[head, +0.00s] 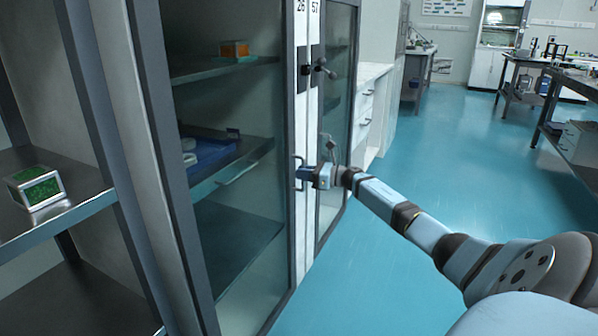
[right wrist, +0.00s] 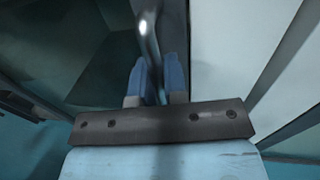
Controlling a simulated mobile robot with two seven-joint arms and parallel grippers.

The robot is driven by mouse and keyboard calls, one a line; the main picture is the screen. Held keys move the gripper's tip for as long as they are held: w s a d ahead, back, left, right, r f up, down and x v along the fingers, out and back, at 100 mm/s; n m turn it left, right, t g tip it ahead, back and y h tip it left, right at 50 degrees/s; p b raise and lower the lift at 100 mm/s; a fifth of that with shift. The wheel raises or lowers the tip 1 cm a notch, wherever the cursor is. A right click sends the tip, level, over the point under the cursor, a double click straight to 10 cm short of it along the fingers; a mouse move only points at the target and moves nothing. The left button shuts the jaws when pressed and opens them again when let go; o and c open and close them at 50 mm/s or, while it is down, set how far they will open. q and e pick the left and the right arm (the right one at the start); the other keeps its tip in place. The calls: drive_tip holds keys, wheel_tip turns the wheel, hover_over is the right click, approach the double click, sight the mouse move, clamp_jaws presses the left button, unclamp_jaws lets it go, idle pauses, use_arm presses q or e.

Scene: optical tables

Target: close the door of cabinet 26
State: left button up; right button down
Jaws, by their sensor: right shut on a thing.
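The door of cabinet 26 (head: 290,230) is a tall glass panel in a grey frame, with a white strip numbered 26 at its right edge. It looks in line with the cabinet front, but I cannot tell whether a small gap is left. My right gripper (head: 304,174) is shut on the door's handle (head: 299,161), a slim upright metal bar. In the right wrist view the handle (right wrist: 149,40) runs between the blue fingertips of the gripper (right wrist: 156,78). My left gripper is not in view.
Cabinet 57 (head: 315,50) adjoins on the right, with its own glass door and handle. Behind the glass are an orange box (head: 235,49) and a blue tray (head: 208,152). A green-topped box (head: 38,186) sits on a left shelf. Blue floor (head: 430,150) is clear at right.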

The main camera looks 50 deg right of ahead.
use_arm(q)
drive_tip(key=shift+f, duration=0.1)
use_arm(e)
drive_tip(key=shift+w+r, duration=0.25)
drive_tip(key=shift+r, duration=0.1)
drive_tip(key=c, duration=1.4)
unclamp_jaws()
drive_tip(key=shift+w, duration=0.1)
drive_tip(key=shift+o, duration=1)
drive_tip(key=shift+w+a+f, duration=0.1)
drive_tip(key=shift+w+f, duration=0.1)
drive_tip(key=shift+f, duration=0.05)
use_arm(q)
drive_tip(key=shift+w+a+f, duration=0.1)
use_arm(e)
drive_tip(key=shift+s, duration=0.15)
drive_tip(key=shift+s+d, duration=0.25)
drive_tip(key=shift+s, duration=0.25)
use_arm(q)
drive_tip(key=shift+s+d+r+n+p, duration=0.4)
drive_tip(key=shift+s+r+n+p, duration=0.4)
drive_tip(key=shift+p, duration=1.1)
use_arm(e)
drive_tip(key=v, duration=1.2)
drive_tip(key=shift+s+d, duration=0.2)
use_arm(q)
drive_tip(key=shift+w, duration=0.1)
